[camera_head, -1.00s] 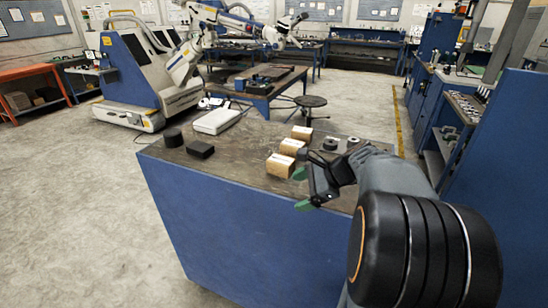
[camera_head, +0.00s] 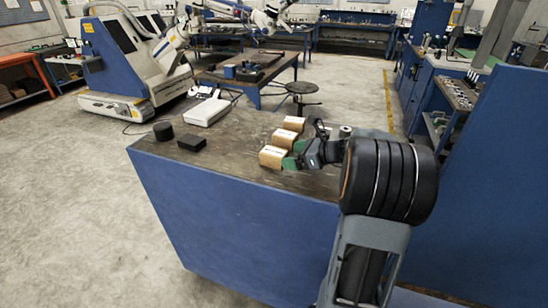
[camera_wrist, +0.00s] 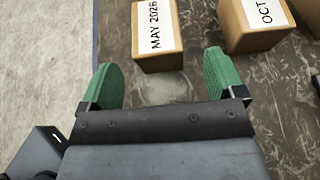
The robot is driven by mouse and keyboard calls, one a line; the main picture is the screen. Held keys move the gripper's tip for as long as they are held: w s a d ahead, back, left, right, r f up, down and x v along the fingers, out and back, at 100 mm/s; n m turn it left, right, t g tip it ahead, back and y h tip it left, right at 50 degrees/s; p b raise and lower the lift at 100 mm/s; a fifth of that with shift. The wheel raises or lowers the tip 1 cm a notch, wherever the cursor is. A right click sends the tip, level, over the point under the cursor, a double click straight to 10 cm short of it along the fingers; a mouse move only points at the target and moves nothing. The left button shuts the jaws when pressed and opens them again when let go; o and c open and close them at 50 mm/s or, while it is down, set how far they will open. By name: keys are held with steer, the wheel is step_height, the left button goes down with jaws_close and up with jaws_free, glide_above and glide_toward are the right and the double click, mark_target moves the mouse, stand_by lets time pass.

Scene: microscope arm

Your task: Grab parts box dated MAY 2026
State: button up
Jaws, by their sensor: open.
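The parts box labelled MAY 2026 (camera_wrist: 155,38) is a tan block with a white label, at the top centre of the wrist view. In the head view it appears to be the nearest of the boxes (camera_head: 271,157), close to the table's front edge. My gripper (camera_wrist: 160,76) is open, with green fingers spread wider than the box. In the head view my gripper (camera_head: 295,154) is low over the table, right of the box.
A box labelled OCT (camera_wrist: 256,24) sits to the right in the wrist view. Two similar boxes stand behind the nearest one in the head view, the farthest here (camera_head: 293,123). A black block (camera_head: 192,143), black cylinder (camera_head: 163,131) and white case (camera_head: 206,112) lie further left.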

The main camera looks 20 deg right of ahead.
mark_target(285, 156)
steer(key=shift+p+x, duration=0.55)
steer(key=shift+x, duration=2.05)
steer(key=shift+s+f, duration=0.15)
steer(key=shift+f, duration=0.05)
steer(key=shift+c, duration=0.2)
steer(key=c, duration=1.2)
